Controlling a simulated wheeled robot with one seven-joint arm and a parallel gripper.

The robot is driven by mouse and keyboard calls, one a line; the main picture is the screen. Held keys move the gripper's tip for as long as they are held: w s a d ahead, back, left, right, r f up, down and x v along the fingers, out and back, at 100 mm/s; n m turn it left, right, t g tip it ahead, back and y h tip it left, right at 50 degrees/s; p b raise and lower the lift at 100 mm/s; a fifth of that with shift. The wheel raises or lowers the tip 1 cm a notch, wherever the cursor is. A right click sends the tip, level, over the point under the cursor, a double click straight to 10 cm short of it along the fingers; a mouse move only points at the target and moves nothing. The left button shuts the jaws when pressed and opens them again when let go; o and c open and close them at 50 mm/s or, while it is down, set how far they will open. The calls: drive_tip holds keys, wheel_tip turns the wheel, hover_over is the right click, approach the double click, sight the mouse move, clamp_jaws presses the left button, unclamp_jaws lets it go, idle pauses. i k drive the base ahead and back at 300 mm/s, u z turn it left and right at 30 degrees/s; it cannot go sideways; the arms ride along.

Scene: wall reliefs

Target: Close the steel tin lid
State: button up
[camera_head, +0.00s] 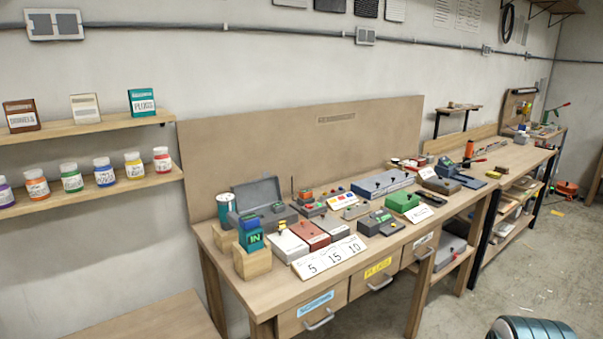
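A grey metal tin (262,208) stands at the back left of the near workbench. Its lid (256,194) is raised, leaning back towards the brown backboard, so the tin is open. Small coloured items sit in or just in front of the tin, and they hide part of its front. My gripper does not show in this view. A rounded teal and grey part, likely of my own arm, shows at the bottom right edge, well apart from the tin.
The near workbench (285,325) is crowded with small boxes, a green box (402,201) and a white number card (328,257). A teal box on a wooden block (252,262) stands in front of the tin. Shelves with jars (85,198) hang at left. Floor at right is partly clear.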

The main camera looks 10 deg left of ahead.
sight(258, 194)
drive_tip(key=z, duration=0.3)
drive_tip(key=i, duration=1.1)
drive_tip(key=u, duration=0.35)
drive_tip(key=i, duration=0.8)
drive_tip(key=u, duration=0.8)
